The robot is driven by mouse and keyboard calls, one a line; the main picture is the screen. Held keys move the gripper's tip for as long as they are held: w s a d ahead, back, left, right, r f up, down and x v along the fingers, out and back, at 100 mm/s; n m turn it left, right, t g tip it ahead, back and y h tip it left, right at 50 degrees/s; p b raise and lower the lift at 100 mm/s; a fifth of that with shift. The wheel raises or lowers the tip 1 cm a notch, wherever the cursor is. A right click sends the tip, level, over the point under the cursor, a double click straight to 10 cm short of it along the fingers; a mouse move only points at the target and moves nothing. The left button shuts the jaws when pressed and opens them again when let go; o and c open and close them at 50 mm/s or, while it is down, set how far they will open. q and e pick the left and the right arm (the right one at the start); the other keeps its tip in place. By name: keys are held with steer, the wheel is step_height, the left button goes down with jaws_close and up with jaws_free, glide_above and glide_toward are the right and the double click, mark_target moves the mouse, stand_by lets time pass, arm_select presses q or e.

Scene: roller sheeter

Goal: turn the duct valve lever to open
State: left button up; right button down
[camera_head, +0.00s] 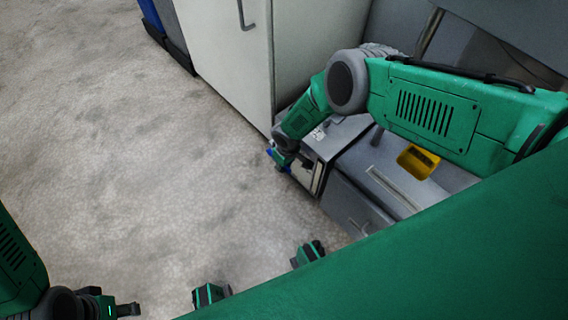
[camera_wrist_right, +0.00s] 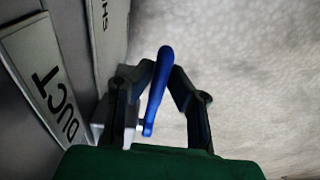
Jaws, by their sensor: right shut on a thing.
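The duct valve lever (camera_wrist_right: 158,88) is a blue handle with a rounded end, and it stands between the two fingers of my right gripper (camera_wrist_right: 163,75) in the right wrist view. The gripper is shut on it. In the head view my right gripper (camera_head: 279,158) is at the front left corner of the grey machine, with a little blue showing beside it; the arm hides most of the lever there. My left gripper (camera_head: 122,309) shows only partly at the bottom left of the head view, over the floor and far from the lever. Its opening cannot be made out.
A plate lettered "DUCT" (camera_wrist_right: 48,85) is on the machine's face left of the lever. The grey machine (camera_head: 349,206) has a yellow piece (camera_head: 418,160) on top. A pale cabinet (camera_head: 228,50) stands behind it. The floor (camera_head: 130,150) to the left is clear.

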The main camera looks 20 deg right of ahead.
steer(key=shift+w+d+f+t+y+p, duration=0.15)
steer(key=shift+f+t+p, duration=0.15)
steer(key=shift+t, duration=0.2)
steer(key=shift+w+a+f+t+y+p, duration=0.15)
steer(key=shift+f+t, duration=0.1)
steer(key=shift+t, duration=0.25)
steer(key=shift+w+a+f+t+y+b, duration=0.15)
steer(key=shift+f+t+y+b, duration=0.15)
steer(key=shift+f+t, duration=0.45)
steer(key=shift+w+d+f+t+y+b, duration=0.15)
steer(key=shift+f+t+y, duration=0.25)
steer(key=shift+t, duration=0.65)
steer(key=shift+a, duration=0.1)
steer(key=c, duration=1.7)
jaws_free()
steer(key=shift+o, duration=0.7)
steer(key=shift+s, duration=0.1)
step_height(320, 180, up, 10)
steer(key=shift+f, duration=0.15)
